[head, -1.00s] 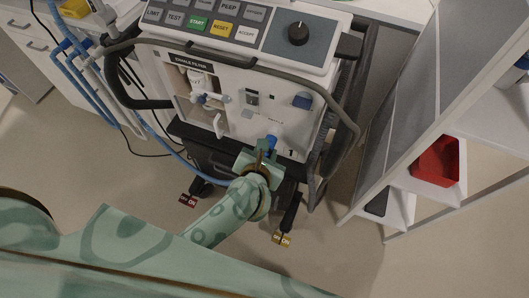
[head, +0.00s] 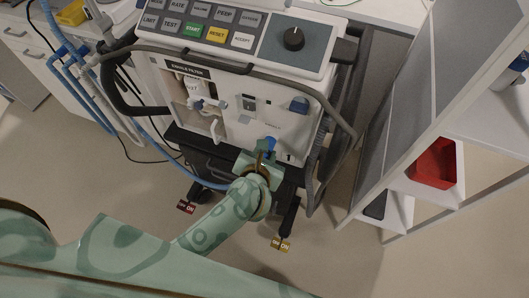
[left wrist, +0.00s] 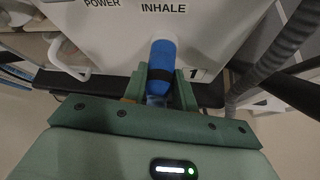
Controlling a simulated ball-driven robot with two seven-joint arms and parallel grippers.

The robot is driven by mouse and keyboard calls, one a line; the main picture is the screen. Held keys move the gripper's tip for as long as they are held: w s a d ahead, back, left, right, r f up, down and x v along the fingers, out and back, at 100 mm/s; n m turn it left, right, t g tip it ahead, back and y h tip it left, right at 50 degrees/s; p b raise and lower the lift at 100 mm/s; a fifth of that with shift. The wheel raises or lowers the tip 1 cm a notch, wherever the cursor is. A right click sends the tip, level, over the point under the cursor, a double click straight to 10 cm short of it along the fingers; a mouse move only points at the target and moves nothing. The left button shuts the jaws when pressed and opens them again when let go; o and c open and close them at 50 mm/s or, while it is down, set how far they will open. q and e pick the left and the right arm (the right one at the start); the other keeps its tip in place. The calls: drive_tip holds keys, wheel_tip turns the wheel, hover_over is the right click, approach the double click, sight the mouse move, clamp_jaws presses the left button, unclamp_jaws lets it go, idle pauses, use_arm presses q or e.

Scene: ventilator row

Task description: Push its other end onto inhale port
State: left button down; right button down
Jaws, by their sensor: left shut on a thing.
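The ventilator (head: 275,105) fills the upper middle of the head view. My left gripper (head: 264,156) is at its lower front, shut on the blue hose end (head: 270,144). In the left wrist view the blue end (left wrist: 162,58), with a dark band, stands between the green fingers (left wrist: 160,88). Its far tip meets the white panel below the INHALE label (left wrist: 164,8). The thin blue hose (head: 208,184) runs left from my gripper. My right gripper is not in view.
A grey rail (head: 215,64) crosses the ventilator front and curves down at the right. Blue hoses (head: 72,82) hang at the left. A shelf unit with a red bin (head: 434,163) stands at the right. The floor (head: 340,262) in front is clear.

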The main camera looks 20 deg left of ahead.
use_arm(q)
drive_tip(key=c, duration=1)
unclamp_jaws()
drive_tip(key=shift+c, duration=0.2)
drive_tip(key=p+v, duration=0.5)
drive_tip(key=v, duration=1.1)
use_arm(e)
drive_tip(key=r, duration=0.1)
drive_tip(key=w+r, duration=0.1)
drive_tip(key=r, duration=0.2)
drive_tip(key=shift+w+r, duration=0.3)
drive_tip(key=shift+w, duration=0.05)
use_arm(q)
drive_tip(key=shift+s+r, duration=0.1)
drive_tip(key=shift+r, duration=0.1)
